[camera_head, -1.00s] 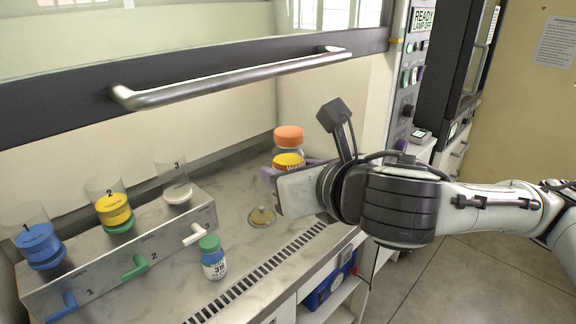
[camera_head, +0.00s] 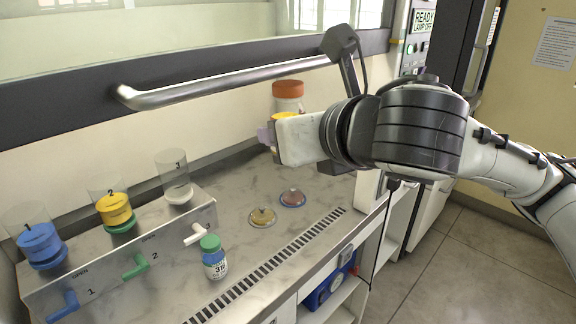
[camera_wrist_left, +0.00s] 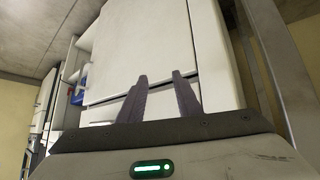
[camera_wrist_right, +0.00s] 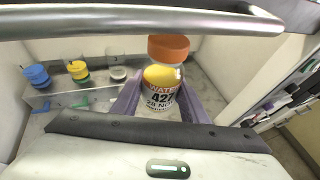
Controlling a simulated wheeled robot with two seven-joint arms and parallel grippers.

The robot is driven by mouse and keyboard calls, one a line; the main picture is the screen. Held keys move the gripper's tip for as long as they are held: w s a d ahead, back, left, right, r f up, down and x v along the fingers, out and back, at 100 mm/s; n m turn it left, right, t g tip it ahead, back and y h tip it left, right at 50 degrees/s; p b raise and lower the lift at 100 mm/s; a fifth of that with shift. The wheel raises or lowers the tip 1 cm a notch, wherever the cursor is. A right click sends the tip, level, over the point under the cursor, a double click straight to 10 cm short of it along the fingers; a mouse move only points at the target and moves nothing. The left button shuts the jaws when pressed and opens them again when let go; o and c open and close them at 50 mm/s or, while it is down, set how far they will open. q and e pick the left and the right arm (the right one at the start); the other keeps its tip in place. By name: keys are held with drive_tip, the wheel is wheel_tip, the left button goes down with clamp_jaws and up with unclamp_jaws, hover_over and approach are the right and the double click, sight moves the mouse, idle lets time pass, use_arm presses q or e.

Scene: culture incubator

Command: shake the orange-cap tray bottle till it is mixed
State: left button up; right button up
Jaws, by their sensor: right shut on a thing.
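The orange-cap bottle (camera_head: 288,92) has a yellow band and a label reading WATER and 427, seen in the right wrist view (camera_wrist_right: 162,80). My right gripper (camera_head: 268,135) is shut on it, with a purple finger on each side (camera_wrist_right: 160,100). The bottle is held upright, raised above the bench. Its lower part is hidden behind my gripper in the head view. My left gripper (camera_wrist_left: 162,95) shows only in its own wrist view, its two dark fingers apart with nothing between them, facing white cabinet panels.
A metal rack (camera_head: 130,250) with blue, yellow and white tubes stands at the left. A green-cap bottle (camera_head: 213,257) stands before it. Two round pads, yellowish (camera_head: 262,217) and red-blue (camera_head: 292,198), lie on the bench. The sash handle (camera_head: 230,82) runs above.

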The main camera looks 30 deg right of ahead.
wheel_tip(320, 180, down, 7)
wheel_tip(320, 180, up, 7)
drive_tip(key=shift+d+r, duration=0.1)
drive_tip(key=shift+d, duration=0.05)
wheel_tip(320, 180, down, 7)
drive_tip(key=shift+f, duration=0.2)
